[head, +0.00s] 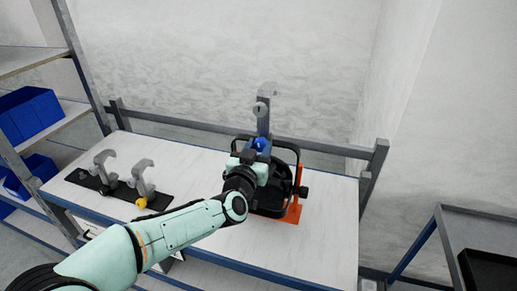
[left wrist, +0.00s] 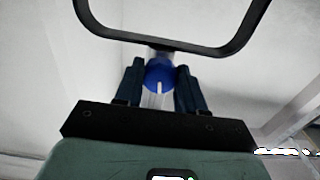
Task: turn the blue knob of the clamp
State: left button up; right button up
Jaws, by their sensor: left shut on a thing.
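In the head view my left gripper (head: 259,152) reaches over the black par can and partly hides the knob and the lower clamp. My right gripper is in neither view.
The black par can (head: 270,198) with its black yoke (head: 299,158) sits on an orange base (head: 294,211) under my arm. Two more grey clamps (head: 143,180) stand on a black strip (head: 118,193) at the left. Blue bins (head: 30,115) fill the shelf at far left.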

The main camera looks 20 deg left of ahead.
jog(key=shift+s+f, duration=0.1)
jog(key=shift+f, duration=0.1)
pick_arm(q)
jog(key=shift+n+b, duration=0.7)
jog(key=shift+n, duration=0.3)
jog(key=n+b, duration=0.1)
jog(key=n, duration=0.1)
jog(key=shift+n+b, duration=0.3)
jog(key=n+b, duration=0.2)
jog(key=n, duration=0.1)
jog(key=shift+n, duration=0.3)
jog(key=n+b, duration=0.1)
jog(key=n, duration=0.2)
jog(key=shift+d+n, duration=0.1)
jog(key=shift+n, duration=0.2)
jog(key=n+b, duration=0.2)
jog(key=n, duration=0.2)
jog(key=shift+n, duration=0.3)
jog(key=n+b, duration=0.2)
jog(key=n, duration=0.3)
jog(key=shift+r, duration=0.15)
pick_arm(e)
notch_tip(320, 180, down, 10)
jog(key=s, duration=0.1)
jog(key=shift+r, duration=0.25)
pick_arm(q)
jog(key=shift+n, duration=0.3)
